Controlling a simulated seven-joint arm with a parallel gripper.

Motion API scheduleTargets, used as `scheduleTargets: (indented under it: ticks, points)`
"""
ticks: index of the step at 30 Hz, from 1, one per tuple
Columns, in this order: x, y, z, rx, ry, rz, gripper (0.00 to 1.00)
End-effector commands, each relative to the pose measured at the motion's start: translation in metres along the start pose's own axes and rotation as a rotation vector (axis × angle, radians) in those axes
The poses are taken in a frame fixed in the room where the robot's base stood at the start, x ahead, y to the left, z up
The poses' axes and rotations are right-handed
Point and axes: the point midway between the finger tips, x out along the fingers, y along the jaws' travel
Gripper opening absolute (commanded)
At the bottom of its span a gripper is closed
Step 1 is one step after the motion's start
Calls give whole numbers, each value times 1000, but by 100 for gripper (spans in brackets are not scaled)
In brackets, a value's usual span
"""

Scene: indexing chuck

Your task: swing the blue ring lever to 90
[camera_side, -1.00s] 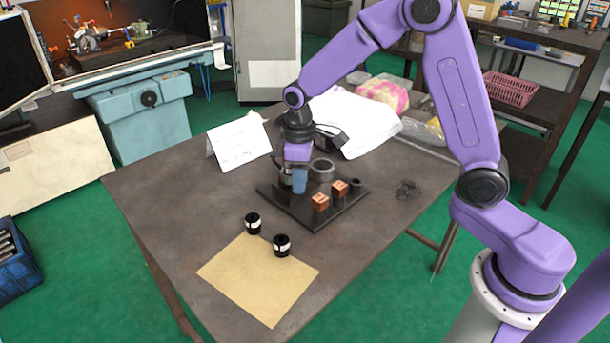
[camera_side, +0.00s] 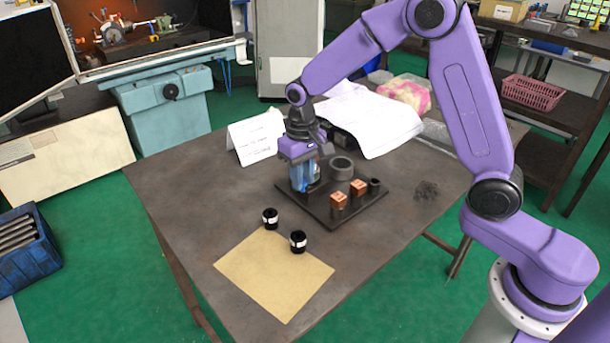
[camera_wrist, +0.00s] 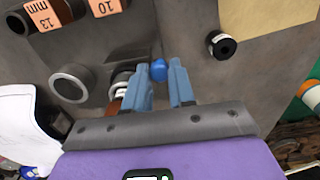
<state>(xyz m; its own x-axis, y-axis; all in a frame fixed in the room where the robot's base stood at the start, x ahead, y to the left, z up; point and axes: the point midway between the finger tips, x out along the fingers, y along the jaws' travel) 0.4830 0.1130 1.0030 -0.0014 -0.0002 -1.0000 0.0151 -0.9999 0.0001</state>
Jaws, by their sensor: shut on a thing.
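The blue knob (camera_wrist: 159,70) of the blue ring lever shows between my fingertips in the wrist view. My gripper (camera_wrist: 162,77) is shut on it, one blue finger on each side. The rest of the lever is hidden by the fingers. A white and metallic round part (camera_wrist: 121,80) is partly covered by the left finger. I cannot read the lever's angle or any 90 mark.
Two black cylinders (camera_side: 270,219) (camera_side: 298,241) stand near a tan sheet (camera_side: 275,275). A white card (camera_side: 256,137) stands behind left.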

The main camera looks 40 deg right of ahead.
Motion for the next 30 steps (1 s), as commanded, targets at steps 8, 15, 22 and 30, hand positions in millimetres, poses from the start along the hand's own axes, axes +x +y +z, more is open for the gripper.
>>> scheduleTargets:
  ticks: [8, 15, 22, 30]
  points:
    - [-2, -2, -3, 15, 8, -3, 0]
    - [-2, -2, -3, 14, 8, -3, 27]
    - [-1, -1, -2, 14, 5, -2, 35]
    - [-14, -1, -2, 15, 7, -2, 35]
